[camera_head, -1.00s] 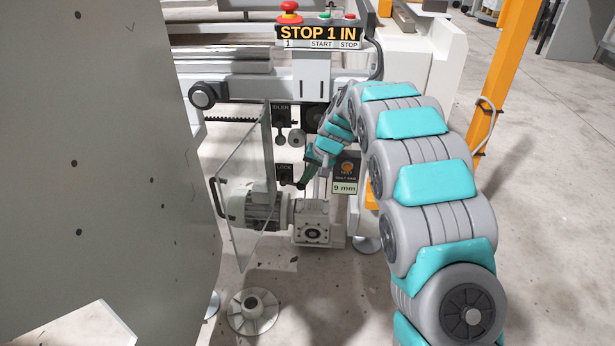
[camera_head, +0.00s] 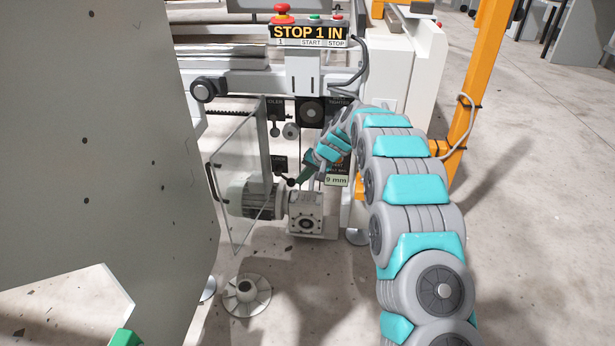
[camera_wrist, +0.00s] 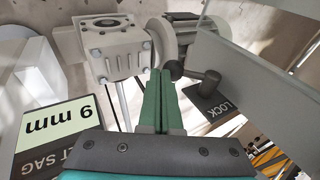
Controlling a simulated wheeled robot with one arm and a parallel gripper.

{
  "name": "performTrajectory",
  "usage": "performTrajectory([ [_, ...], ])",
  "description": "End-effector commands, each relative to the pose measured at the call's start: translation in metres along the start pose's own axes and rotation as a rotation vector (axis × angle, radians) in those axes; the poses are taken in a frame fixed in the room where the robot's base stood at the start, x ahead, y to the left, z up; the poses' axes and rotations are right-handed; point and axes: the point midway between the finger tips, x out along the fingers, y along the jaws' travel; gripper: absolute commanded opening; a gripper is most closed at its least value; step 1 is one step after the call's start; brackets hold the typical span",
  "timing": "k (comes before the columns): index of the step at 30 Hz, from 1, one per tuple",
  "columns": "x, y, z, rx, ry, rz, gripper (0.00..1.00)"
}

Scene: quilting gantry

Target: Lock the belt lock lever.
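The belt lock lever (camera_head: 285,178) sits on the dark LOCK plate (camera_head: 279,163) beneath the gantry. In the wrist view the lever (camera_wrist: 192,74) runs from its round hub to a black ball knob (camera_wrist: 173,70), and the LOCK plate (camera_wrist: 215,104) is behind the hub. The wrist picture is roughly upside down. My gripper (camera_wrist: 160,72) has its two green fingers together, with nothing visible between them. Its tips are right beside the knob; I cannot tell whether they touch. In the head view my gripper (camera_head: 299,180) reaches in from the right, close to the knob.
A clear guard panel (camera_head: 238,185) stands left of the lever. A motor and gearbox (camera_head: 306,212) are just below. The belt sag display (camera_head: 337,180) reads 9 mm, right of the lever. An IDLER lever (camera_head: 275,128) is above. A large grey panel (camera_head: 90,150) fills the left.

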Motion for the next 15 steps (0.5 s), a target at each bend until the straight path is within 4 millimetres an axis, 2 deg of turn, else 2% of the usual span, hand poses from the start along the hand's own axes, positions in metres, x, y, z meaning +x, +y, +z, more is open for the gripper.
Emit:
performTrajectory([
  [15, 0.038, 0.006, 0.008, -0.001, 0.001, 0.0, 0.0],
])
